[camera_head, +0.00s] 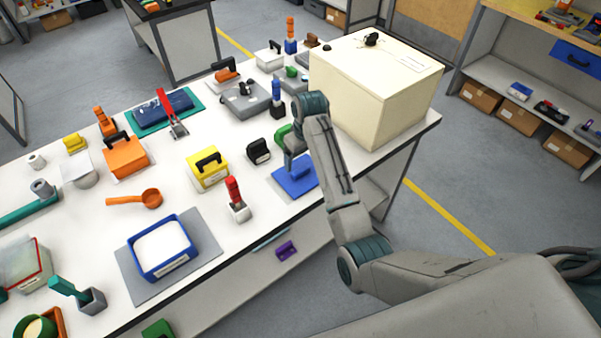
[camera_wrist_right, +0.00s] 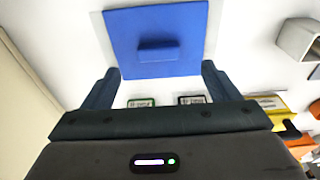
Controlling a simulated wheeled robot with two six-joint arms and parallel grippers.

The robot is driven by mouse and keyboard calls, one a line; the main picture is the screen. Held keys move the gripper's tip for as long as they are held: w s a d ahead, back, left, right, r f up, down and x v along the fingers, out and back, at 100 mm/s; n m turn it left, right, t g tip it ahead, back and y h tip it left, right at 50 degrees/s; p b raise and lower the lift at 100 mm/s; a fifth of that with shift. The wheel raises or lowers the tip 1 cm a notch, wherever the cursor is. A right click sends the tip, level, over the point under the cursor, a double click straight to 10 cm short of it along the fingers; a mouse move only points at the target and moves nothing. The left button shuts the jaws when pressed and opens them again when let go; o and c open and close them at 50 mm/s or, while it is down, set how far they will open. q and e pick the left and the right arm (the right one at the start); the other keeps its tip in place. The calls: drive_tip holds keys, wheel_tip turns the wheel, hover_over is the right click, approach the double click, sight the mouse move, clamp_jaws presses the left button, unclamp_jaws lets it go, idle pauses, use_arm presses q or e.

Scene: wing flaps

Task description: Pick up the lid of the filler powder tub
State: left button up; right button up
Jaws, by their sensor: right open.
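The blue square lid (camera_head: 291,184) lies flat on the white table near its right end. In the right wrist view the lid (camera_wrist_right: 190,20) shows a raised blue bar handle (camera_wrist_right: 158,49) at its middle. My right gripper (camera_head: 292,168) is above the lid in the head view and partly hides it. In the right wrist view the open fingers (camera_wrist_right: 160,80) are empty, one to each side of the handle's line and apart from it. The blue tub (camera_head: 168,266) with white powder stands uncovered on a grey mat. My left gripper is not in view.
A large cream box (camera_head: 375,90) stands just behind and right of my right arm. A black handled block (camera_head: 258,151), a red-handled tool in a white holder (camera_head: 238,205) and a yellow box (camera_head: 208,175) stand left of the lid. The table's front edge is close.

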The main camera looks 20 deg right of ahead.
sight(301, 170)
drive_tip(key=shift+f, duration=0.7)
drive_tip(key=shift+w+f+p, duration=0.15)
drive_tip(key=shift+f+p, duration=0.1)
drive_tip(key=shift+p, duration=0.15)
drive_tip(key=f+p, duration=0.1)
drive_tip(key=f, duration=0.1)
drive_tip(key=f+p, duration=0.1)
drive_tip(key=f, duration=0.1)
drive_tip(key=shift+w, duration=0.4)
drive_tip(key=shift+f, duration=0.35)
drive_tip(key=shift+c, duration=0.2)
drive_tip(key=c, duration=1.1)
